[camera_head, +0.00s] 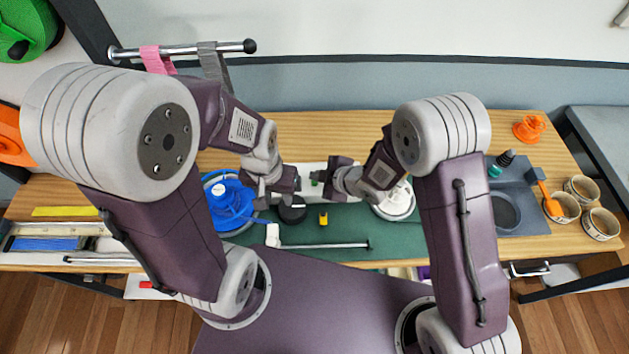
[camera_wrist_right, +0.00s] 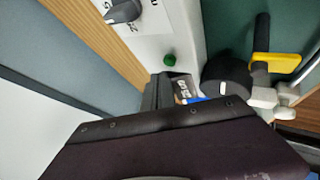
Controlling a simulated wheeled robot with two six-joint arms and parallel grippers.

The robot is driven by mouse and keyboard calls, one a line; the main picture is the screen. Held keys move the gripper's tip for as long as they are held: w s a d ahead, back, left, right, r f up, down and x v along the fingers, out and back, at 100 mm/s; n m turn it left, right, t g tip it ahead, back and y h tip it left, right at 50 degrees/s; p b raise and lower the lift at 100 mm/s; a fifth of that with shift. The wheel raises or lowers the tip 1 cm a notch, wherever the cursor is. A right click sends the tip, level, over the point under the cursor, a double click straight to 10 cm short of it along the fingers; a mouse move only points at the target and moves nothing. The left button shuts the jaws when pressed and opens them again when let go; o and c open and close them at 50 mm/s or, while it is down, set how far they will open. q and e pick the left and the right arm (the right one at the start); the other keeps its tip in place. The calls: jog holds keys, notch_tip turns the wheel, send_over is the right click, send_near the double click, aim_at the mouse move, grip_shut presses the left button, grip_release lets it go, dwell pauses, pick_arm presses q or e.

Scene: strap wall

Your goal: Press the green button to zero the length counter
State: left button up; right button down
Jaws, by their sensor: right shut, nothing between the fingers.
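The green button (camera_wrist_right: 169,60) is a small round cap on a white panel (camera_wrist_right: 186,28) in the right wrist view. My right gripper (camera_wrist_right: 163,78) is shut and empty, with its dark fingertips just below the button in that picture; whether they touch it I cannot tell. In the head view the right gripper (camera_head: 325,188) is over the white panel, and a bit of green (camera_head: 314,177) shows beside its fingertips. A small labelled part (camera_wrist_right: 185,88), probably the counter, is partly hidden by the fingers. My left gripper (camera_head: 262,198) is over the mat's left part; its finger gap is unclear.
A black wheel (camera_wrist_right: 228,82) and yellow lever (camera_wrist_right: 276,63) stand close to the right gripper. A grey knob (camera_wrist_right: 122,10) is on the panel. A blue strap coil (camera_head: 231,207) and white reel (camera_head: 397,203) flank the green mat (camera_head: 335,222). A metal rod (camera_head: 325,245) lies in front.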

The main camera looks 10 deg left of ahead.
jog(key=shift+f, duration=0.1)
dwell(0.6)
jog(key=shift+f+b, duration=0.3)
jog(key=shift+b, duration=0.15)
jog(key=shift+f+b, duration=0.55)
dwell(0.4)
dwell(0.3)
jog(key=shift+r+p, duration=0.75)
jog(key=shift+r, duration=0.2)
notch_tip(320, 180, up, 5)
jog(key=p, duration=0.4)
dwell(0.4)
